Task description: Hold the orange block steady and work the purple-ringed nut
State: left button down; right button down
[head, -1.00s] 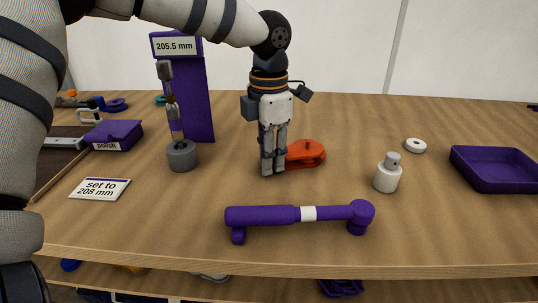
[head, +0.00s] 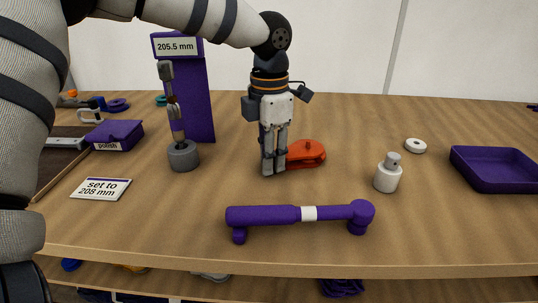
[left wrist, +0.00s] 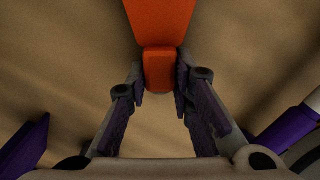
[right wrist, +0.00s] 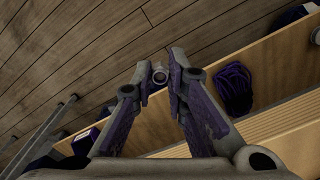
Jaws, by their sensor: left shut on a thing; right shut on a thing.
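My left gripper (head: 273,168) points down at the table and is shut on the narrow end of the orange block (head: 308,153). The left wrist view shows the block (left wrist: 160,25) between the two fingers (left wrist: 161,90). A jointed metal rod (head: 172,105) stands upright, slightly tilted, in a grey round base (head: 183,157). I cannot clearly make out a purple-ringed nut on it. My right gripper (right wrist: 160,76) is outside the head view. In the right wrist view it is shut on a small grey round metal piece (right wrist: 159,73).
A purple stand (head: 184,90) reads 205.5 mm; a card (head: 100,188) says set to 208 mm. A purple wrench-like tool (head: 290,214) lies near the front edge. A grey-white canister (head: 387,175), white ring (head: 415,146) and purple tray (head: 495,168) are right.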

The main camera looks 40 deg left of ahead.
pick_arm(q)
jog(key=shift+f, duration=0.15)
jog(key=c, duration=1.3)
grip_release()
jog(key=shift+c, duration=0.2)
